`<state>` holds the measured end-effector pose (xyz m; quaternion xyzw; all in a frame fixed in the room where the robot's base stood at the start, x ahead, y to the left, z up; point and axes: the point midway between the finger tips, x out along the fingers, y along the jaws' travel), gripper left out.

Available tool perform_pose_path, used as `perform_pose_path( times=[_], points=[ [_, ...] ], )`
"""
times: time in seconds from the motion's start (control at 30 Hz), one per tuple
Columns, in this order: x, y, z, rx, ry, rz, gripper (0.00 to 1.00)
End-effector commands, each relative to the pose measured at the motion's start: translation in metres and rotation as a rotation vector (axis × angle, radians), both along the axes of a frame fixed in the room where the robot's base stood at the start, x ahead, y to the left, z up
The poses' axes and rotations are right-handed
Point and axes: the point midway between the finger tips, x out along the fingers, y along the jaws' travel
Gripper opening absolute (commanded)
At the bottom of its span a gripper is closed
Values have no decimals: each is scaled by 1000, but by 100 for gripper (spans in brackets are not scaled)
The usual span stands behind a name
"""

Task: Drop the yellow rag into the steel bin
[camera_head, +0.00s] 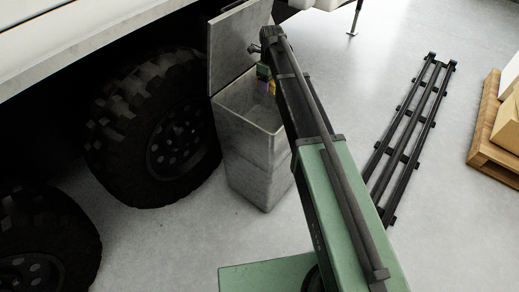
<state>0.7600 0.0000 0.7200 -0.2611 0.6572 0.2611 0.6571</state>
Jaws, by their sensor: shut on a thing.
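The steel bin (262,167) stands upright on the floor beside the wheels, its grey lid (237,45) raised at the back left. My arm reaches out over the bin's right side. My gripper (266,82) is over the bin's mouth, mostly hidden behind the arm.
Large black tyres (155,130) of the caravan chassis stand close left of the bin. A black rail frame (410,130) lies on the floor to the right. A wooden pallet (490,140) with boxes is at the far right. The floor between is clear.

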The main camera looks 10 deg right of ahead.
Motion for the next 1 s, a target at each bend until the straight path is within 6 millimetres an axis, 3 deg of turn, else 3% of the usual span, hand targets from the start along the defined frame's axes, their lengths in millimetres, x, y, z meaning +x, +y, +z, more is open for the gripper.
perform_pose_path(
  times=[0.03, 0.23, 0.57, 0.6, 0.77, 1.0],
  points=[
    [0, 0, -15, 0, 0, 0, 50],
    [0, 0, -44, 0, 0, 0, 50],
    [0, 0, -46, 0, 0, 0, 50],
    [0, 0, -46, 0, 0, 0, 73],
    [0, 0, -46, 0, 0, 0, 98],
    [0, 0, -46, 0, 0, 0, 99]
  ],
)
